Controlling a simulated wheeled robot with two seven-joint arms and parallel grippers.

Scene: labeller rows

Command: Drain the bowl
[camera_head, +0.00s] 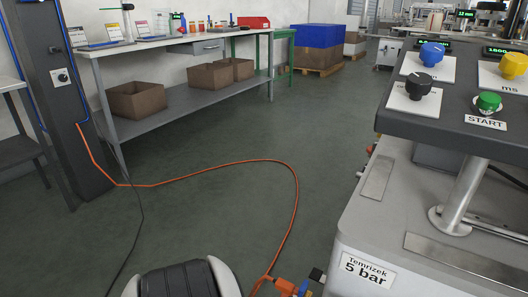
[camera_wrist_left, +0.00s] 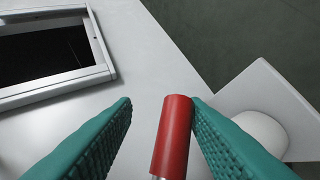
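No bowl that I can make out shows in either view. In the left wrist view my left gripper (camera_wrist_left: 162,99) is open, its two green ribbed fingers apart. A red cylinder (camera_wrist_left: 175,130) with a metallic lower end stands between them, close to the right finger with a clear gap to the left one. I cannot tell whether it touches the right finger. In the head view an orange fitting (camera_head: 285,286) with a blue part sits at the bottom beside the machine, at the end of an orange hose (camera_head: 297,200). My right gripper is not in view.
The grey machine (camera_head: 400,225) fills the right, with a "5 bar" label (camera_head: 367,272) and a knob panel with a green START button (camera_head: 488,102). A bench (camera_head: 150,43) with boxes stands at the back left. The green floor (camera_head: 220,140) between is clear except for the hose and a dark cable.

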